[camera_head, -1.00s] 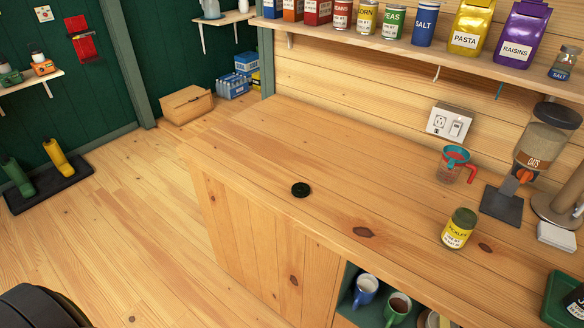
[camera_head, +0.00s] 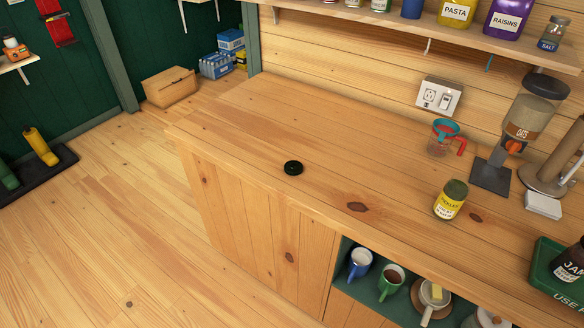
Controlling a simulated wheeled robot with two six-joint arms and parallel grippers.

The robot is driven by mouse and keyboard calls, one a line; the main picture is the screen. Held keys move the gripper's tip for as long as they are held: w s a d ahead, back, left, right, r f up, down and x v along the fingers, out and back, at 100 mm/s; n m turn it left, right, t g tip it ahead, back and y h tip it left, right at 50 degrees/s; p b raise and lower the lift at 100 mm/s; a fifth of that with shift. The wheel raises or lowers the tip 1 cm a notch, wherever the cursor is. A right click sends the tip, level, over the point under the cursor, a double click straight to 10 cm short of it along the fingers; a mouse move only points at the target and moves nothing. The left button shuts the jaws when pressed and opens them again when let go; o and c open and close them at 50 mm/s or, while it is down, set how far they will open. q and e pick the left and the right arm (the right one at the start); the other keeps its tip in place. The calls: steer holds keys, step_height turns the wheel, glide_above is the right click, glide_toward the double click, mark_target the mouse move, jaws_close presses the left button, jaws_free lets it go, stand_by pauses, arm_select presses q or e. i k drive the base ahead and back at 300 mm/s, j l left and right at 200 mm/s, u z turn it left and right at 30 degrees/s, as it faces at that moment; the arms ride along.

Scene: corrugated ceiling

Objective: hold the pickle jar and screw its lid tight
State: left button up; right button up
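The pickle jar (camera_head: 451,200) stands upright on the wooden counter, right of the middle, with a yellow label and a dark green top. A dark round lid (camera_head: 293,168) lies flat on the counter to the left of the jar, well apart from it. Neither of my grippers shows in the head view.
The wooden counter (camera_head: 330,140) is clear between lid and jar. A measuring cup (camera_head: 440,138), oats dispenser (camera_head: 518,130) and white block (camera_head: 543,204) stand behind and right. A green tray (camera_head: 545,270) holds a jam jar (camera_head: 570,262). Mugs (camera_head: 360,262) sit in the cubby below.

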mark_target(456, 190)
steer(key=z, duration=0.25)
steer(key=i+j+z, duration=0.15)
steer(key=j+z, duration=0.2)
steer(key=i+j+z, duration=0.15)
steer(key=j+z, duration=0.55)
steer(key=i+j, duration=0.1)
steer(key=j, duration=0.5)
steer(key=j+z, duration=0.1)
steer(key=j, duration=0.55)
steer(key=i, duration=0.05)
